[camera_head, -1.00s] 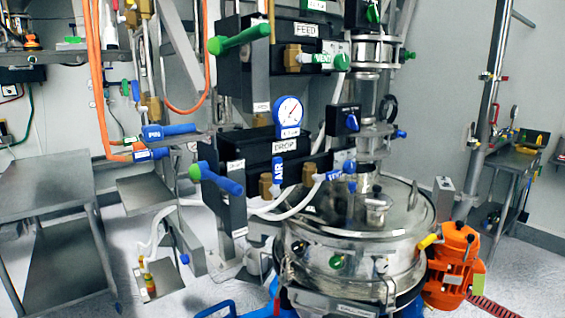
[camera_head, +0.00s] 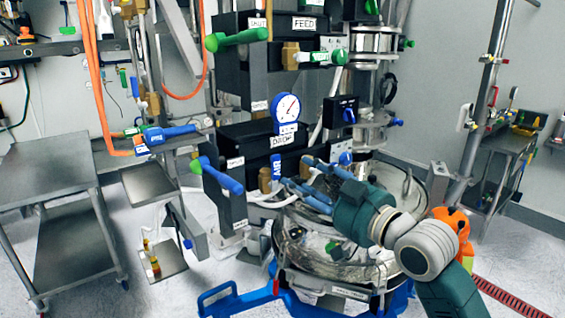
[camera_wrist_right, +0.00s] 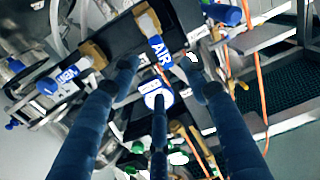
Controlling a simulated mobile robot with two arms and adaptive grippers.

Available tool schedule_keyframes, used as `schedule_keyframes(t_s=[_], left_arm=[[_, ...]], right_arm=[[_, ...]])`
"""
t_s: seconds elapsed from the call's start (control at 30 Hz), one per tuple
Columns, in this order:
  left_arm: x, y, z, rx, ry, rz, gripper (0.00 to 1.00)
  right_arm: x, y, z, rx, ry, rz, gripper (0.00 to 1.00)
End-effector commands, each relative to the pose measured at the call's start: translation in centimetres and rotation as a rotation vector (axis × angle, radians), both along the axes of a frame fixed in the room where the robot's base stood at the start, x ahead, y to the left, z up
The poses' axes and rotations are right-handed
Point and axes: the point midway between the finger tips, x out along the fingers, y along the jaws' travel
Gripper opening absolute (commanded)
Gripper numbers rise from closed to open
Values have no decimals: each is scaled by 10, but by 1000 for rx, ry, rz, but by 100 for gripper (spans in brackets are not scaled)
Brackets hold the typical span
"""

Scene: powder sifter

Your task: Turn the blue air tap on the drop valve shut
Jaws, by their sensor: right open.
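The blue air tap (camera_head: 277,169), lettered AIR, stands upright by a brass fitting on the black drop valve (camera_head: 262,141) in the head view. In the right wrist view the air tap (camera_wrist_right: 159,50) lies ahead, between the spread fingers. My right gripper (camera_head: 299,178) reaches in from the lower right, its blue fingers open and empty, just right of the tap. It also shows in the right wrist view (camera_wrist_right: 162,68); I cannot tell if a finger touches the tap. The hand partly hides the drop valve's right end. My left gripper is out of view.
A round pressure gauge (camera_head: 286,107) stands above the drop valve. The feed valve (camera_head: 245,52) is higher up. A blue-ended handle (camera_head: 222,176) sticks out at left. The steel vessel (camera_head: 325,262) is under my right arm. An orange unit (camera_head: 455,222) is at right.

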Motion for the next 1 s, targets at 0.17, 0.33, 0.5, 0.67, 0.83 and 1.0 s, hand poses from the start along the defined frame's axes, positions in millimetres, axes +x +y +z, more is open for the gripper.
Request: schedule_keyframes(t_s=[0.17, 0.33, 0.5, 0.67, 0.83, 1.0], left_arm=[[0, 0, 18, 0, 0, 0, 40], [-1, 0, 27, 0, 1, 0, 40], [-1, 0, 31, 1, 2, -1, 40], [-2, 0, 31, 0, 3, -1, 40], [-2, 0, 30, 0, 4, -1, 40], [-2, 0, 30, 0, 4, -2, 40]], right_arm=[[29, 22, 5, 3, 2, 1, 46], [52, 38, 3, 2, 2, 0, 46], [64, 46, 2, 1, 0, -1, 46], [66, 48, 1, 1, -1, -1, 46], [66, 48, 0, 1, -1, -1, 46], [66, 48, 0, 1, -1, -1, 12]])
